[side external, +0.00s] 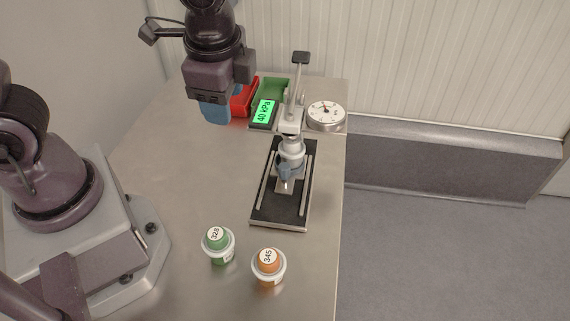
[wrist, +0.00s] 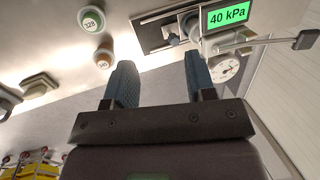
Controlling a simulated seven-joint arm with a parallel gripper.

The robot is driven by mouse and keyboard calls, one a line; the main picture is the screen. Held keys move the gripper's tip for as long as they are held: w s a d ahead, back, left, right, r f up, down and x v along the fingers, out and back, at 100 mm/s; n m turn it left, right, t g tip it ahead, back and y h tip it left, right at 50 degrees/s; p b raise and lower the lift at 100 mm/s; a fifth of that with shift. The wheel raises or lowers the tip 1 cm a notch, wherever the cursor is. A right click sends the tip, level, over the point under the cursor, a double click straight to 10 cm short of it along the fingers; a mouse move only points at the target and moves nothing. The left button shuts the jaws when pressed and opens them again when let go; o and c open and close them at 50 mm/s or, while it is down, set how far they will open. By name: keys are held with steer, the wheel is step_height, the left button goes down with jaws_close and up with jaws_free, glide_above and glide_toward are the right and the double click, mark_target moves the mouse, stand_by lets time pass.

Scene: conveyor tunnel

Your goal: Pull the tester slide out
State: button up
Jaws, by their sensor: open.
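The tester has a black base plate (side external: 268,212) with two pale rails. Its slide (side external: 285,186), a small pale plate, lies between the rails below the press column (side external: 291,125). A grey-blue part (side external: 284,166) stands on or just above the slide; I cannot tell whether it is fixed to it. In the wrist view the base plate (wrist: 150,30) is at the upper middle, and the slide is hard to make out. My gripper (side external: 216,116) is above the table, left of the tester and apart from it. In the wrist view its blue fingers (wrist: 160,62) are spread and empty.
A green-lit display (side external: 264,111) reads 40 kPa. A dial gauge (side external: 325,114) stands at the right edge. Cups 328 (side external: 218,245) and 345 (side external: 268,267) stand in front. The table left of the tester is clear.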

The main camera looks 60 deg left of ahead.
mark_target(285, 167)
steer(key=w+d+f+m+t+y, duration=0.1)
steer(key=w+d+f+m, duration=0.55)
steer(key=m, duration=0.85)
steer(key=x, duration=0.9)
steer(key=a+x, duration=0.1)
steer(key=x, duration=0.3)
steer(key=shift+w+f, duration=0.2)
steer(key=shift+w, duration=0.15)
jaws_close()
